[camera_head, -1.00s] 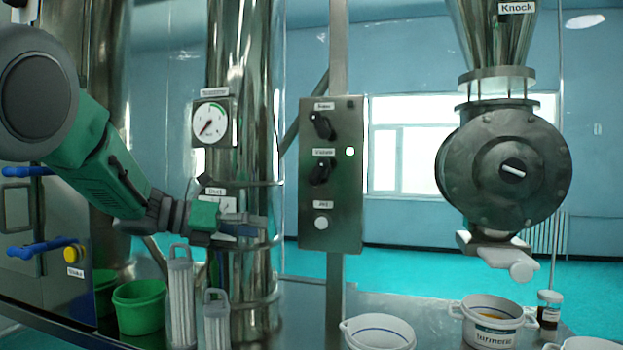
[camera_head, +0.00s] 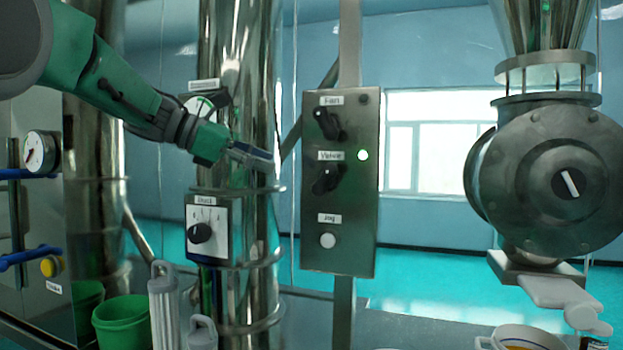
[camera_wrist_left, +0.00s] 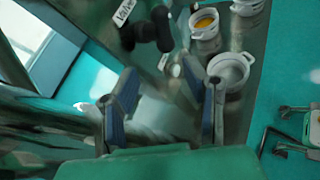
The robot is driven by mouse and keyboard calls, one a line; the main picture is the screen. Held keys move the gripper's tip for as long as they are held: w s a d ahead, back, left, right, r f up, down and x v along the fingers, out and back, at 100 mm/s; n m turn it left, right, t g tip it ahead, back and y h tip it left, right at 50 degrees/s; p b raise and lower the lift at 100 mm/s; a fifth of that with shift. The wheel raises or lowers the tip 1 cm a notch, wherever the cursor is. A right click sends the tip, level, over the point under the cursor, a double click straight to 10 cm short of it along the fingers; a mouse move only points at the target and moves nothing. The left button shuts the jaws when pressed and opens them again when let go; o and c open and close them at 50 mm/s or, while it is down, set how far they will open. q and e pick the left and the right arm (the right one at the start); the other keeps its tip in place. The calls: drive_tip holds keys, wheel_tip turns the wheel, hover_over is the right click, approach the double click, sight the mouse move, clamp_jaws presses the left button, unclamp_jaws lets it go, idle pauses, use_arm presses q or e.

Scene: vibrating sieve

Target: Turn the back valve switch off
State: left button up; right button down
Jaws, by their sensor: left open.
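The grey control panel (camera_head: 341,225) stands in the middle of the head view. Its labelled Valve switch is a black knob (camera_head: 326,181), with a lit green lamp (camera_head: 363,155) beside it. Another black knob, Fan (camera_head: 328,123), sits above it. My left gripper (camera_head: 262,160) is open and empty, left of the panel and apart from the Valve knob. My right gripper (camera_wrist_left: 274,130) shows at the right edge there, fingers apart.
A white Jog button (camera_head: 327,240) is below the Valve switch. Behind my left gripper, a steel column (camera_head: 235,60) carries a dial box (camera_head: 208,230). The round steel valve body (camera_head: 550,182) stands at right.

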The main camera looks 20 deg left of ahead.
sight(328, 179)
use_arm(q)
drive_tip(key=x, duration=0.4)
drive_tip(key=s+d+r+p+x, duration=0.1)
drive_tip(key=x, duration=0.7)
drive_tip(key=shift+s+d+r+p, duration=0.1)
drive_tip(key=shift+d+r+p, duration=0.1)
drive_tip(key=shift+d+p, duration=0.3)
drive_tip(key=shift+d+f, duration=0.1)
drive_tip(key=shift+f, duration=0.05)
drive_tip(key=a, duration=0.2)
drive_tip(key=a+f, duration=0.1)
drive_tip(key=shift+w+a, duration=0.1)
drive_tip(key=shift+w, duration=0.3)
drive_tip(key=shift+s+d+r, duration=0.1)
drive_tip(key=shift+d+r, duration=0.05)
drive_tip(key=shift+d, duration=0.4)
drive_tip(key=shift+s+d+r, duration=0.1)
drive_tip(key=shift+d+r, duration=0.05)
drive_tip(key=shift+d, duration=0.45)
clamp_jaws()
drive_tip(key=shift+w+d, duration=0.1)
drive_tip(key=shift+d, duration=0.2)
drive_tip(key=shift+w, duration=0.15)
drive_tip(key=shift+a, duration=0.15)
use_arm(e)
drive_tip(key=shift+w+d+r, duration=0.2)
drive_tip(key=shift+d+r, duration=0.65)
drive_tip(key=shift+d, duration=0.05)
